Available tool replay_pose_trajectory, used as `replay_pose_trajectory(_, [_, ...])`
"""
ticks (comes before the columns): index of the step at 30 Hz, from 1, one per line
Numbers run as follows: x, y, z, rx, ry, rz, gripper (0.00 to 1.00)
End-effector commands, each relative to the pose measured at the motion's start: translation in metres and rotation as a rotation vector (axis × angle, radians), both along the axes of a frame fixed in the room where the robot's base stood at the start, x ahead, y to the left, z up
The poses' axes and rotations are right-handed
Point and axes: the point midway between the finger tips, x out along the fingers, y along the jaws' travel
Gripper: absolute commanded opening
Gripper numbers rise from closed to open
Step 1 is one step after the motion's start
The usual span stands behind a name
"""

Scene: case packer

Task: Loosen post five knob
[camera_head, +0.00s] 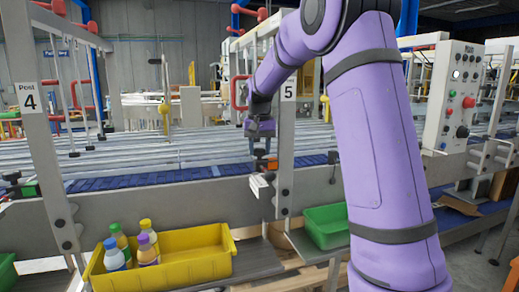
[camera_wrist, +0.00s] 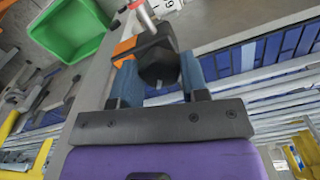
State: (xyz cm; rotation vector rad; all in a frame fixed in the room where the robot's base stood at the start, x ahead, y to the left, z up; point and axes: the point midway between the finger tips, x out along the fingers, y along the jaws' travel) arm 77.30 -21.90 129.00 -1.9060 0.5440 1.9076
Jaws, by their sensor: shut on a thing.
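Post five (camera_head: 286,160) is a grey upright with a "5" label, left of my purple arm in the head view. My gripper (camera_head: 262,148) is beside this post, above the blue conveyor, pointing down. In the wrist view my two blue-grey fingers (camera_wrist: 160,85) are closed around a black knob (camera_wrist: 158,62). An orange part (camera_wrist: 123,48) sits beside the knob, and a metal rod with a red end (camera_wrist: 143,14) shows above it. In the head view the knob is mostly hidden by my gripper; the orange part shows just below the fingers.
A green bin (camera_head: 326,228) stands right of post five, low down. A yellow bin (camera_head: 196,262) with several bottles stands to the left, near post four (camera_head: 42,130). A control panel (camera_head: 457,95) stands at the right. Metal rails run behind.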

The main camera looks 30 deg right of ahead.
Motion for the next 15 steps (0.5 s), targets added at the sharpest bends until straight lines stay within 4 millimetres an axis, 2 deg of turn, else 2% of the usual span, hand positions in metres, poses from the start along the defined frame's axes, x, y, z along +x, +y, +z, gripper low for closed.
replay_pose_trajectory(6, [0.0003, -0.0004, 0.0013, -0.001, -0.003, 0.187, 0.17])
replay_pose_trajectory(15, [0.0003, -0.0009, 0.0014, -0.002, -0.004, 0.371, 0.17])
